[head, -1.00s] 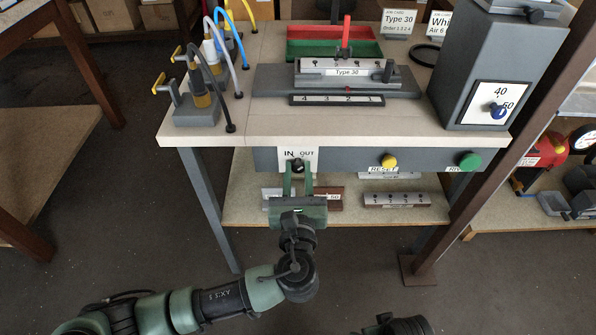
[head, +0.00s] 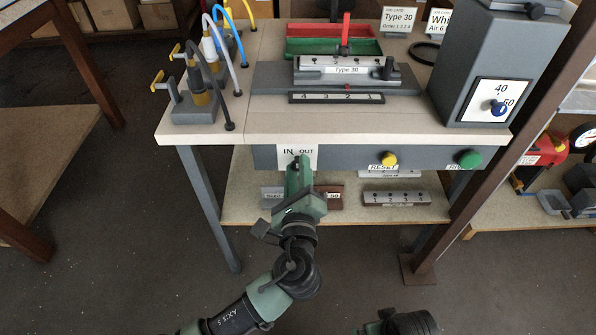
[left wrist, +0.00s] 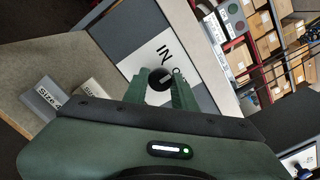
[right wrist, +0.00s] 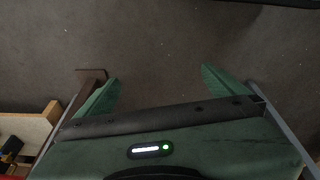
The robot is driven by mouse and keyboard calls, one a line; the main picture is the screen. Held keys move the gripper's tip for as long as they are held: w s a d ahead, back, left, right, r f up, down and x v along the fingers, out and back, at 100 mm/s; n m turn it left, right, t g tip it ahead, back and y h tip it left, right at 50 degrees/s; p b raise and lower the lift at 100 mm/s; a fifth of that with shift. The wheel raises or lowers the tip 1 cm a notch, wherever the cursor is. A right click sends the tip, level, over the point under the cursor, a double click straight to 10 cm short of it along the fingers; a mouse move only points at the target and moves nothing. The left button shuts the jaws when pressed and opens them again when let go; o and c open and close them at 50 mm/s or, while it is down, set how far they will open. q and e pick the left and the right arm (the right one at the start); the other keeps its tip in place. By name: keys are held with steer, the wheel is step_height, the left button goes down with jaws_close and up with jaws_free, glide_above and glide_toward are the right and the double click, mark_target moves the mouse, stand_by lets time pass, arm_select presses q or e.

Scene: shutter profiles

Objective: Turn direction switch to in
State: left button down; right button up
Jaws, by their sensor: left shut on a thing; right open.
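The direction switch is a dark round knob (left wrist: 160,78) with a pale mark, on a white plate (head: 311,154) lettered IN and OUT on the grey front panel below the bench top. My left gripper (head: 300,168) is shut on the knob and hides most of it in the head view. In the left wrist view the knob sits between the two green fingers, and OUT is mostly covered. The gripper is rolled to one side. I cannot tell which word the knob points to. My right gripper (right wrist: 157,82) is open and empty over the floor.
A yellow button (head: 389,159) and a green button (head: 469,159) sit farther right on the same panel. A lower shelf (head: 245,205) with labelled blocks (head: 397,199) is below. A steel post (head: 480,150) stands at the right. The floor in front is clear.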

arm_select(q)
steer(key=n+b, duration=0.3)
steer(key=n, duration=0.5)
steer(key=shift+n+b, duration=0.3)
arm_select(e)
steer(key=w+v, duration=0.1)
steer(key=v, duration=1)
steer(key=shift+r+t, duration=0.25)
steer(key=shift+t, duration=0.15)
steer(key=shift+d, duration=0.1)
arm_select(q)
steer(key=c, duration=1.1)
jaws_free()
steer(key=shift+c, duration=0.2)
steer(key=s, duration=0.7)
steer(key=shift+s, duration=0.4)
arm_select(e)
steer(key=shift+r, duration=0.1)
steer(key=shift+w, duration=0.1)
